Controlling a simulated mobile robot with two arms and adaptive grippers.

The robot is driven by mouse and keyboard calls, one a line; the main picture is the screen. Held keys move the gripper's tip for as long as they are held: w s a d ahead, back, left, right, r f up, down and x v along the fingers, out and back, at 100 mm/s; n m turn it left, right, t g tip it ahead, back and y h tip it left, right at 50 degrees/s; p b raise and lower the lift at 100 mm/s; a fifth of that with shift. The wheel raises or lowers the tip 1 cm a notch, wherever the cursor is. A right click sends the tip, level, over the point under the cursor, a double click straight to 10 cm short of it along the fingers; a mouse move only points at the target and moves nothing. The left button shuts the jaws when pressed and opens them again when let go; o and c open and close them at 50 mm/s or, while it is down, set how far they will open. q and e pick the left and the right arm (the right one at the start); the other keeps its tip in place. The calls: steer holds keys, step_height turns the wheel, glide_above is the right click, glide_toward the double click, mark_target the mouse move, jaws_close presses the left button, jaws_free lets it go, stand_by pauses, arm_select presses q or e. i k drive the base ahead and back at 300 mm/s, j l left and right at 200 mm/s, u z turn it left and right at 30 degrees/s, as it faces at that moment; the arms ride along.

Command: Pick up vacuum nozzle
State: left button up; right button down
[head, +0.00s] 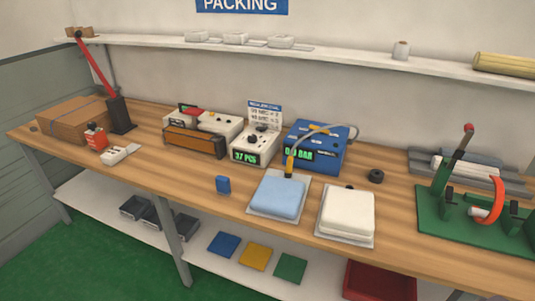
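The vacuum nozzle (290,164) is a slim yellow-orange and dark piece standing roughly upright in front of the blue vacuum unit (327,142). Its lower end is at the back edge of a light blue cushion-like pack (278,196); I cannot tell whether they touch. The unit has a green display that seems to read in BAR. Neither of my grippers is in view.
A wall shelf (340,56) runs above.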

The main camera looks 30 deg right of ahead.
mark_target(289, 169)
steer(key=l+z, duration=0.1)
steer(key=z, duration=0.75)
steer(key=l+z, duration=0.1)
steer(key=z, duration=0.35)
steer(key=i+z, duration=0.1)
steer(key=z, duration=0.3)
steer(key=i+j+z, duration=0.2)
steer(key=j, duration=0.15)
